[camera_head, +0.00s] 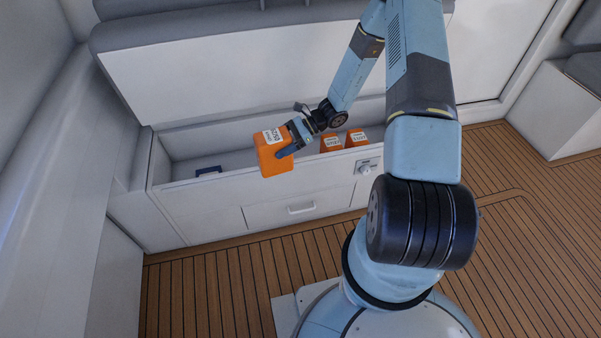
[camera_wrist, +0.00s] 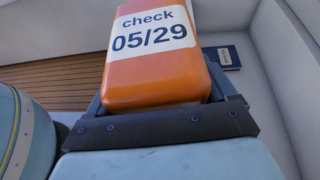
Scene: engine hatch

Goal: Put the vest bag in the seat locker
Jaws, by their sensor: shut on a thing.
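The vest bag (camera_head: 271,156) is an orange block-shaped bag with a white label. My gripper (camera_head: 287,150) is shut on it and holds it up, overlapping the locker's front rim in the head view. In the wrist view the bag (camera_wrist: 155,75) stands between the fingers, its label reading "check 05/29". The seat locker (camera_head: 215,208) is the long white box under the bench, open at the top with its lid raised. Two similar orange bags (camera_head: 331,143) (camera_head: 356,138) stand inside toward its right. How far the held bag is above the rim is hard to tell.
A dark blue flat item (camera_head: 208,171) lies in the locker's left part; the wrist view shows it as a booklet-like thing (camera_wrist: 229,57). The raised white lid (camera_head: 230,62) stands behind the opening. A latch knob (camera_head: 364,168) and a drawer (camera_head: 270,213) are on the front.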

